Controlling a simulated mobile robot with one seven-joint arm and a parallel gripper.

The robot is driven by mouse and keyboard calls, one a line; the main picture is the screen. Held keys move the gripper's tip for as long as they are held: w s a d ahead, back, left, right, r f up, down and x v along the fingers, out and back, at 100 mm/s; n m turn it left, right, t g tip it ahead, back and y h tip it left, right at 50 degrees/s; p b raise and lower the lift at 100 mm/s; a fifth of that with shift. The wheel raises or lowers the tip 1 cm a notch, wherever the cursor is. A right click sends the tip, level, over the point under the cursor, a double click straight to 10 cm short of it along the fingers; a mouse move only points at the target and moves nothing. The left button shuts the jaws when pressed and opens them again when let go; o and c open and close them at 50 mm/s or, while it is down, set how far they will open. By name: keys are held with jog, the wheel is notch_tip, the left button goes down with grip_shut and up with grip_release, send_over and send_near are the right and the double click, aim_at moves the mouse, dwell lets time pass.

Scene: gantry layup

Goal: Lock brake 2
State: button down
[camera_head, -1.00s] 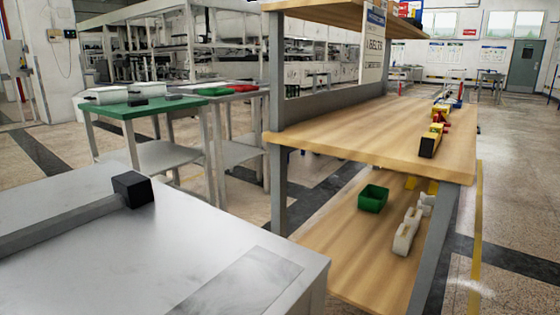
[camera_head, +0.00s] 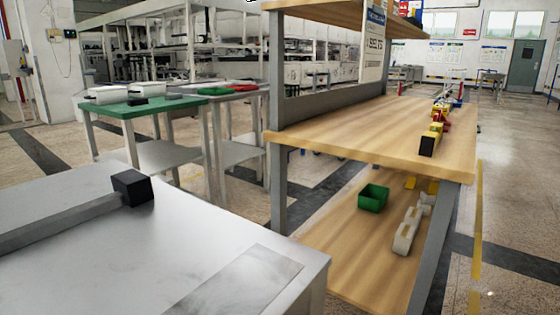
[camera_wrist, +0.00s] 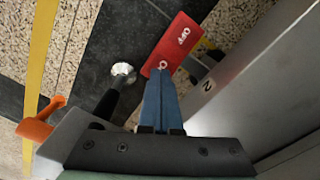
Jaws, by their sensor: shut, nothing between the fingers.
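In the wrist view, a red brake pedal (camera_wrist: 178,42) marked "OFF" sits beside a grey metal panel (camera_wrist: 240,70) that bears the number 2 (camera_wrist: 207,85). My gripper (camera_wrist: 162,72) has its blue fingers together, with nothing between them. Its fingertips are at the lower-left end of the red pedal, over a white mark; I cannot tell whether they touch it. Part of the pedal's mounting is hidden behind the fingers and the panel. Neither the brake nor my gripper shows in the head view.
An orange lever (camera_wrist: 40,120) and a black post with a pale round end (camera_wrist: 122,72) lie left of the fingers. The head view shows a grey metal surface with a black block (camera_head: 133,188), a wooden shelf unit (camera_head: 370,140) and a green-topped bench (camera_head: 150,108).

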jog(key=shift+f+b, duration=0.6)
jog(key=shift+f, duration=0.35)
dwell(0.3)
notch_tip(320, 180, up, 7)
jog(key=p, duration=0.8)
jog(key=shift+r, duration=0.1)
